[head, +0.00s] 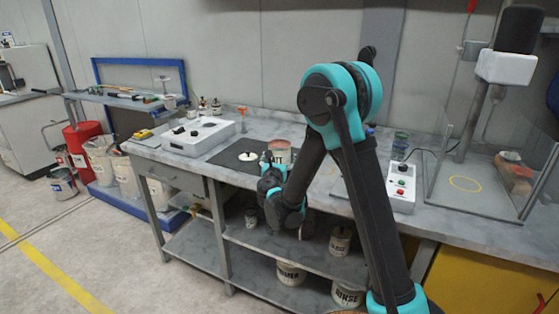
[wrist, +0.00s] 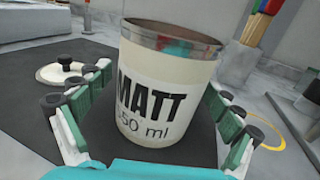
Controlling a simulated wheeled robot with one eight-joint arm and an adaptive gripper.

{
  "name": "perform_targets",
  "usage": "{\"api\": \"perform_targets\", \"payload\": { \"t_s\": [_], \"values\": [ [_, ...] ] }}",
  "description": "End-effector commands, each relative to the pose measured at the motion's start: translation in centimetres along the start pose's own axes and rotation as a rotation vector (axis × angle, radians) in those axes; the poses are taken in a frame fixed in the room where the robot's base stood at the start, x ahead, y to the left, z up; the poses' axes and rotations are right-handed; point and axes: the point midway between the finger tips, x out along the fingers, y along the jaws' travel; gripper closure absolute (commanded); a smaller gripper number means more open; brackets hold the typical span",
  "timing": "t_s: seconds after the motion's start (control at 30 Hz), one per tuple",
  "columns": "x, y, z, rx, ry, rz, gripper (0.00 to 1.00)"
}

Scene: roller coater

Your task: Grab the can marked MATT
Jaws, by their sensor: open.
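The can marked MATT (wrist: 165,85) stands upright and open-topped on a dark mat (wrist: 40,130), its label "MATT" and "50 ml" facing the wrist camera. In the head view the can (head: 279,152) is on the bench, its lower part hidden behind my arm. My gripper (wrist: 160,105) is open, with one finger on each side of the can. A gap shows on the left side; the right finger is close to the can, and I cannot tell whether it touches. In the head view my gripper (head: 268,162) is just in front of the can.
A white lid with a black knob (wrist: 66,70) lies on the mat left of the can. A white control box (head: 198,135) stands further left. A clear-walled enclosure (head: 480,180) and a button box (head: 401,188) are at right.

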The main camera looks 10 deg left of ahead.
Motion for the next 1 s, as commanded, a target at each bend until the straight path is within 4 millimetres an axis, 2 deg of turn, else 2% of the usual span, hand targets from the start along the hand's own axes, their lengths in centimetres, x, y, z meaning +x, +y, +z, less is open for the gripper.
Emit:
{"api": "perform_targets", "payload": {
  "t_s": [0.1, 0.7, 1.0],
  "values": [
    [-0.05, 0.01, 0.0, 0.0, 0.0, 0.0, 0.07],
    [-0.09, 0.01, 0.04, 0.0, 0.0, 0.0, 0.8],
    [-0.08, 0.01, 0.19, 0.0, 0.0, 0.0, 0.8]
  ]
}}
